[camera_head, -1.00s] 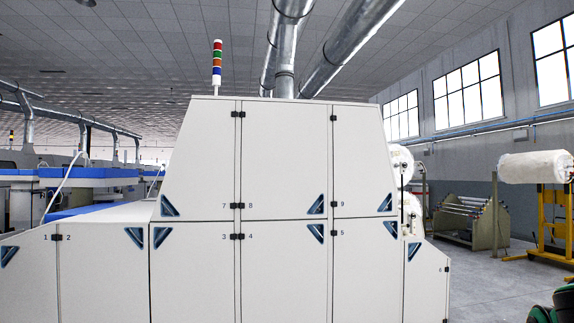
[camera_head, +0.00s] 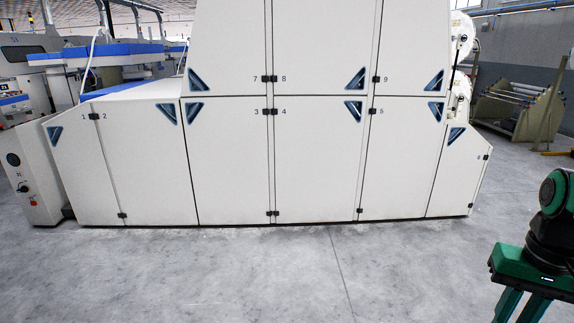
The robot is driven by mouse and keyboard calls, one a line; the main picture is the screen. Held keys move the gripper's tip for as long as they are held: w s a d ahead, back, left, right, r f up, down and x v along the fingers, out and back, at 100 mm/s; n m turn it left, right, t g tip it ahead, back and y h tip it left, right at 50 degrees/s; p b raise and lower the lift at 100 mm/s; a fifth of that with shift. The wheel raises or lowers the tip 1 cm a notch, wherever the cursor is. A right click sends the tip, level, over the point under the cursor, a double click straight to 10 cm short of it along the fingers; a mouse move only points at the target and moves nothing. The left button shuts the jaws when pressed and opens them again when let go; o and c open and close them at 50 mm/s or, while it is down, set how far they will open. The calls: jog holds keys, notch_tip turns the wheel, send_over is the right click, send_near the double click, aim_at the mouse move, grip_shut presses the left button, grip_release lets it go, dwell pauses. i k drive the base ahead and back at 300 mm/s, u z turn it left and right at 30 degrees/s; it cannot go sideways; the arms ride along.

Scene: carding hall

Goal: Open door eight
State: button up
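Door eight (camera_head: 318,40) is the upper middle panel of the cream machine, marked 8 near its lower left corner. It looks shut, flush with the panels beside it. Its top is cut off by the frame. A dark triangular recessed handle (camera_head: 355,78) sits at its lower right corner, and a black hinge (camera_head: 268,78) is at its lower left edge. My gripper (camera_head: 522,306) is at the lower right, green, pointing down, well apart from the door. Its two fingers stand apart with a gap between them; their tips are cut off by the frame. Nothing shows between them.
Door four (camera_head: 315,160) is directly below, door seven (camera_head: 230,40) to the left and door nine (camera_head: 415,45) to the right; all look shut. A control box (camera_head: 35,185) stands at the far left. A roll rack (camera_head: 515,105) is at the back right. The grey floor in front is clear.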

aim_at(320, 47)
jog(key=u, duration=0.05)
jog(key=i, duration=2.25)
jog(key=z, duration=0.45)
jog(key=i, duration=1.5)
jog(key=z, duration=0.25)
